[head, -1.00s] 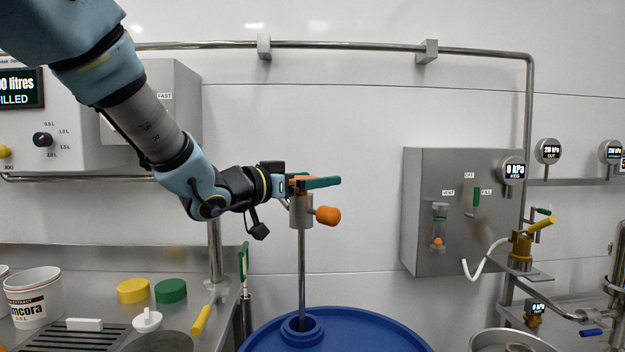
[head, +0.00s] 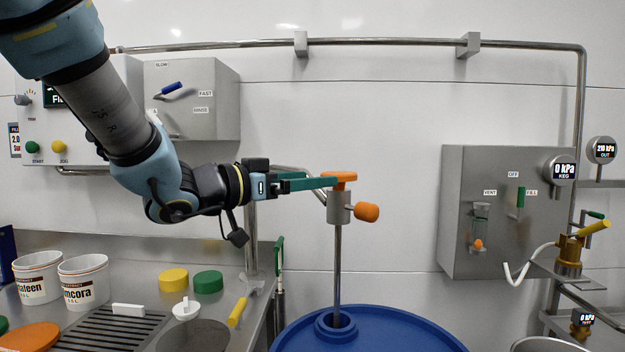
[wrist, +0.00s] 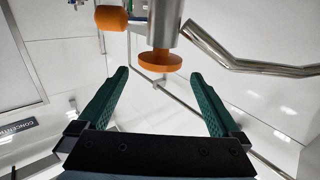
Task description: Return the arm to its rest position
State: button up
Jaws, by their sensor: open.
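My gripper (head: 311,183) is at the centre of the head view, with my arm coming in from the upper left. Its green fingers point right, towards the orange cap (head: 341,177) on the steel fitting (head: 338,208) above the blue drum (head: 380,332). In the wrist view my gripper (wrist: 157,95) shows two green fingers spread wide with nothing between them. The orange cap (wrist: 154,61) lies beyond the fingertips there, and an orange knob (wrist: 110,18) is to its left. In the head view the fingertips appear close to the cap; I cannot tell whether they touch.
A steel control box (head: 509,212) is on the wall at right. White tubs (head: 83,282), yellow (head: 174,279) and green (head: 208,281) lids and a drain grate (head: 110,331) are on the left bench. A pipe (head: 390,42) runs along the wall above. The wall between is bare.

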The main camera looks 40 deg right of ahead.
dwell(0.3)
jog(key=w+a+f+n+t+y+p, duration=0.35)
jog(key=w+a+n+y, duration=0.2)
jog(key=w+a, duration=0.4)
jog(key=w+a+f+n+t+y+p, duration=0.3)
jog(key=w+a+f+n+t+y, duration=0.25)
jog(key=w+a, duration=0.4)
jog(key=s+a+f+n+g+y+p, duration=0.1)
jog(key=s+a+f+y, duration=0.1)
jog(key=a, duration=0.4)
jog(key=s+a+f+n+g+y+p, duration=0.1)
jog(key=a+f+y, duration=0.15)
jog(key=a, duration=0.45)
jog(key=s+a+f+n+g+y+p, duration=0.2)
jog(key=s+a+g, duration=0.3)
jog(key=s+a, duration=0.4)
jog(key=shift+s+f+n+g+p, duration=0.45)
jog(key=shift+s+n, duration=0.35)
jog(key=shift+s, duration=0.25)
jog(key=shift+c, duration=0.4)
